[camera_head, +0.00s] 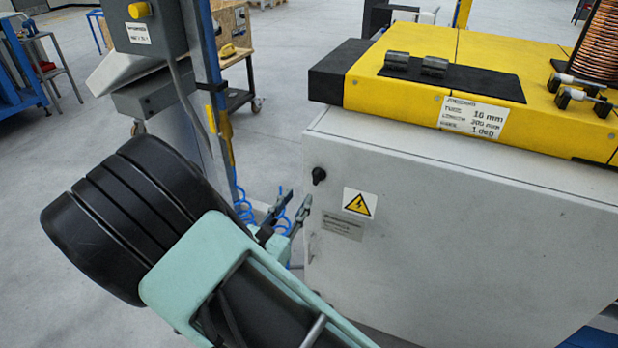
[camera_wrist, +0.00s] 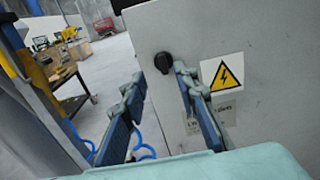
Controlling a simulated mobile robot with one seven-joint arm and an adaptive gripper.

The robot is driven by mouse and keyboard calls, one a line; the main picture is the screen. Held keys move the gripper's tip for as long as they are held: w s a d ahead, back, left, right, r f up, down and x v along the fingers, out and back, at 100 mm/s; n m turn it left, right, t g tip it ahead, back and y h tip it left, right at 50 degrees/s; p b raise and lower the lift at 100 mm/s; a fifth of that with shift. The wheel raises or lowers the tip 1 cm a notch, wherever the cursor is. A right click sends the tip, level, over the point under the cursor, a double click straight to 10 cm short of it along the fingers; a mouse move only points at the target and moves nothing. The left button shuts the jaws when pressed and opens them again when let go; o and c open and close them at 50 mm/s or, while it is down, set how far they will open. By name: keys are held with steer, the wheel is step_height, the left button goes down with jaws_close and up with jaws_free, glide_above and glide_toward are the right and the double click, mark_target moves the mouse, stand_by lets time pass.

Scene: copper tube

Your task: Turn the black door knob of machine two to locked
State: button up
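The black door knob (camera_head: 319,175) sits on the upper left of the grey cabinet door (camera_head: 440,240), left of a yellow warning sign. It also shows in the wrist view (camera_wrist: 163,62), a little above and between my fingertips. My gripper (camera_head: 290,205) is open and empty, in front of the door and left of and below the knob in the head view. In the wrist view my gripper's two fingers (camera_wrist: 155,85) stand well apart, one on each side of the knob's position. I cannot tell how far the fingertips are from the door. The knob's pointing direction is too small to read.
The yellow machine top (camera_head: 430,60) with a copper coil (camera_head: 603,45) lies on the cabinet. A blue post (camera_head: 208,90) and a grey control box (camera_head: 148,25) stand left of the cabinet. Blue hoses (camera_head: 245,205) hang near the gripper. Open floor lies further left.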

mark_target(315, 175)
steer(key=x, duration=0.9)
steer(key=shift+w+d, duration=0.1)
steer(key=shift+w, duration=0.1)
steer(key=shift+c, duration=0.3)
jaws_close()
